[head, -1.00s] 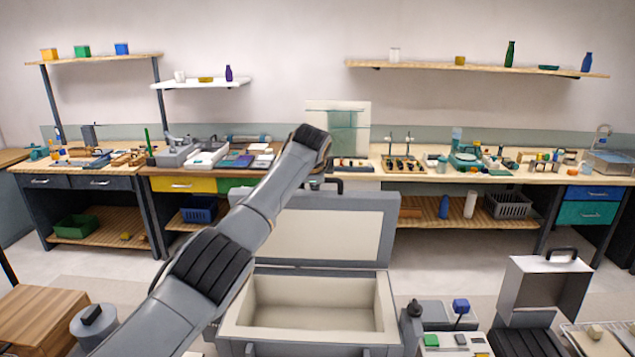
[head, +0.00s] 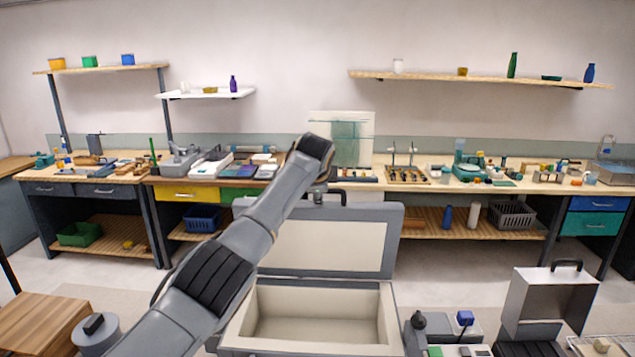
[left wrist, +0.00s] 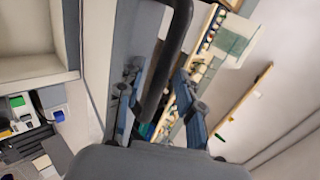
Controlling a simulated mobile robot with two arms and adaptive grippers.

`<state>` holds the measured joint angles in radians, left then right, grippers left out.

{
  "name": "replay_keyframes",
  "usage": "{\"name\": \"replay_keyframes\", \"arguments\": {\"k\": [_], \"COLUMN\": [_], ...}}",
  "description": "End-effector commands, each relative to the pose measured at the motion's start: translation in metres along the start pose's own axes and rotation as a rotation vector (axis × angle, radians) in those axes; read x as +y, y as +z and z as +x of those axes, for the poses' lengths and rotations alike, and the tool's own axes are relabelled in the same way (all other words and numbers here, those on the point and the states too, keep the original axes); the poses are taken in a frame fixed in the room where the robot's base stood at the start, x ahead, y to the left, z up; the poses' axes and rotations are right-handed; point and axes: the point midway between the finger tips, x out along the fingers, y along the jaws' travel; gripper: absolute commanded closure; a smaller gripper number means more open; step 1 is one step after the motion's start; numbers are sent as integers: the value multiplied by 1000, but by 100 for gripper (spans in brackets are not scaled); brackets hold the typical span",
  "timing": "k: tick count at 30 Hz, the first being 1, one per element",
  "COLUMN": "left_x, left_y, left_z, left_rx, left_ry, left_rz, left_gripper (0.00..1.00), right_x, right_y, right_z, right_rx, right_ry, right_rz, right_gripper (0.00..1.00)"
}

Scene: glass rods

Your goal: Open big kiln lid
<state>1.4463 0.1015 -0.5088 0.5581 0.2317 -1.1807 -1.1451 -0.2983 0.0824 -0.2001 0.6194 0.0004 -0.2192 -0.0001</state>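The big kiln (head: 310,344) stands at the lower middle of the head view, its pale chamber exposed and empty. Its grey lid (head: 393,240) stands raised at the back edge, pale inner face toward me. The black lid handle (head: 324,189) shows at the lid's top edge, partly behind my left arm. In the left wrist view the handle (left wrist: 175,40) runs between the two separated fingers of my left gripper (left wrist: 158,82). The fingers look open around it; I cannot tell whether they touch it. My left gripper is hidden in the head view. My right gripper is not in view.
A grey box with a black handle (head: 545,300) stands right of the kiln. A small panel with a blue block (head: 464,318) is beside the kiln. A wooden block (head: 40,322) and a grey cylinder (head: 96,335) are at left. Workbenches line the back wall.

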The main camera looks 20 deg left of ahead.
Motion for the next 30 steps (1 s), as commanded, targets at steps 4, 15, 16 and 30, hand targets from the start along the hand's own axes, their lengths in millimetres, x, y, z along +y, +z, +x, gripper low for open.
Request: {"name": "replay_keyframes", "arguments": {"k": [4,15,16,30], "left_x": [0,0,0,0], "left_y": [0,1,1,2], "left_z": [-12,-67,-72,-118], "left_rx": [1,1,1,0], "left_ry": [-2,-5,-5,-2], "left_rz": [0,0,-1,-2], "left_gripper": [64,64,64,64], "right_x": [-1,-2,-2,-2], "right_y": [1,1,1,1], "right_z": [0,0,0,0], "right_rx": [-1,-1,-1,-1], "right_ry": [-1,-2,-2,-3], "right_rz": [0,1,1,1], "right_gripper": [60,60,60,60]}}
